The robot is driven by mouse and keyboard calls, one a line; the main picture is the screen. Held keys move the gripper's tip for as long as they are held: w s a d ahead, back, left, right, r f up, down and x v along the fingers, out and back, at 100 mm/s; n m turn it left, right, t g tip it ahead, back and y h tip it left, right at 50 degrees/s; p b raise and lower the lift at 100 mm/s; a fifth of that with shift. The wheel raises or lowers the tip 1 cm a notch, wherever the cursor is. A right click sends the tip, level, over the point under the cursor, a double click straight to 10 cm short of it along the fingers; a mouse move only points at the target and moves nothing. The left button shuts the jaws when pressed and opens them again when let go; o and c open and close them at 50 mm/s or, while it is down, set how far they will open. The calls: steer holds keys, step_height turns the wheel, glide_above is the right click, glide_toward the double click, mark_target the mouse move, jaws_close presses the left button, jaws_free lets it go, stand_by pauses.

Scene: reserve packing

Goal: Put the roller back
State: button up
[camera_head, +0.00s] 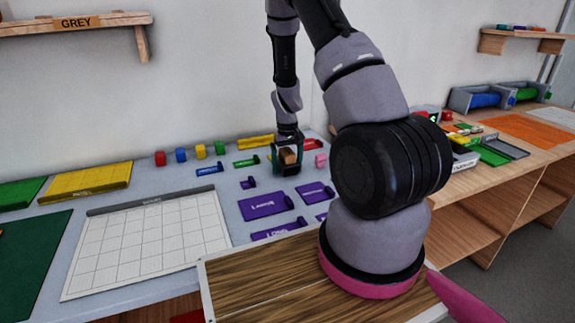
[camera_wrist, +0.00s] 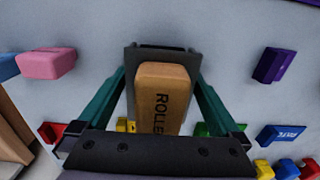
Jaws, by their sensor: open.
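The roller (camera_wrist: 160,98) is a tan block with its name in dark letters, the last part hidden by my gripper's body. It sits on or against a dark grey holder (camera_wrist: 142,50); I cannot tell whether it is fully seated. My gripper (camera_wrist: 160,78) is open, with one teal finger on each side of the roller. No clear grip shows. In the head view, my gripper (camera_head: 287,163) is low over the back of the grey table, with the brown roller (camera_head: 288,156) between its fingers.
Purple trays (camera_head: 266,205) lie in front of my gripper. A pink block (camera_head: 320,161) is close on its right, a green tray (camera_head: 246,162) on its left. A white grid board (camera_head: 145,235) lies left. The wall (camera_head: 225,70) rises close behind.

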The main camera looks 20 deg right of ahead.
mark_target(287, 151)
steer(key=shift+r, duration=0.1)
step_height(287, 151, up, 13)
steer(key=shift+r, duration=0.15)
steer(key=s+a+r+m+t+y, duration=0.15)
steer(key=s+r, duration=0.25)
steer(key=r, duration=0.5)
steer(key=s+a+r+m+t, duration=0.1)
steer(key=s+a+r+t, duration=0.2)
steer(key=r, duration=0.7)
steer(key=s+a+r+m+t, duration=0.1)
steer(key=s+r, duration=0.3)
steer(key=s, duration=0.4)
steer(key=s+a+r+t, duration=0.1)
steer(key=s+a+r, duration=0.2)
steer(key=s, duration=0.6)
step_height(287, 151, up, 2)
steer(key=shift+r+m+t, duration=0.1)
steer(key=shift+m+t, duration=0.25)
steer(key=shift+y, duration=0.25)
